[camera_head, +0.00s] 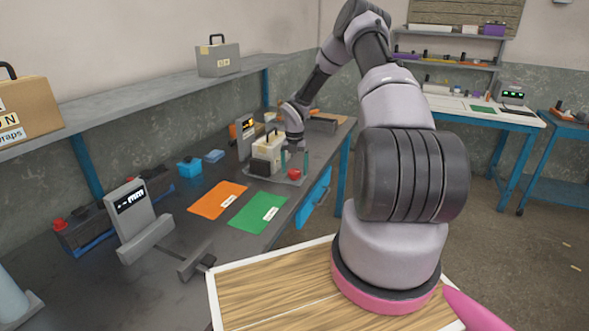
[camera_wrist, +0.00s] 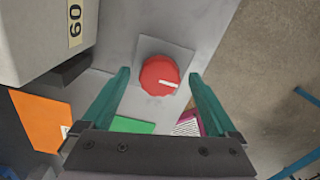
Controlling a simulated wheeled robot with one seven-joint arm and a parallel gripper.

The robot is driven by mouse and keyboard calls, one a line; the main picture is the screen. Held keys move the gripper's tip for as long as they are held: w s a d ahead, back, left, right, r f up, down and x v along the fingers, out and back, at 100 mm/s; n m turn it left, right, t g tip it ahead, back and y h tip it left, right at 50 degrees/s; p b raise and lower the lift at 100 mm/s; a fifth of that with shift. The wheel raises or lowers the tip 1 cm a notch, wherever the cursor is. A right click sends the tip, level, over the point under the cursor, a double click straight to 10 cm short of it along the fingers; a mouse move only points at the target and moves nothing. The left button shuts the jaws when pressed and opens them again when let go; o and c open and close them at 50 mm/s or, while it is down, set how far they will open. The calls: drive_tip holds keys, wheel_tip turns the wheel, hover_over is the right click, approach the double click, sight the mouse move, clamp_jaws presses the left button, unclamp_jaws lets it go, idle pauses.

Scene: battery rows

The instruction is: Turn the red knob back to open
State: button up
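The red knob (camera_wrist: 159,76) sits on a grey square plate (camera_wrist: 181,55) in the wrist view. A white pointer mark on its face points to the right. The knob also shows in the head view (camera_head: 294,174), near the edge of the workbench. My gripper (camera_wrist: 160,84) is open, with one teal finger to each side of the knob. The fingers look apart from the knob in the wrist view, and how far above it they are I cannot tell. In the head view my gripper (camera_head: 294,160) points down over the knob.
A beige box unit (camera_head: 267,152) stands just left of the knob; its label in the wrist view reads 60. An orange mat (camera_head: 217,200) and a green mat (camera_head: 258,212) lie on the bench nearby. A blue drawer (camera_head: 313,198) hangs below the bench edge.

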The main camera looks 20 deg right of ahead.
sight(295, 171)
wheel_tip(295, 171, up, 11)
idle(0.6)
drive_tip(key=shift+f, duration=0.1)
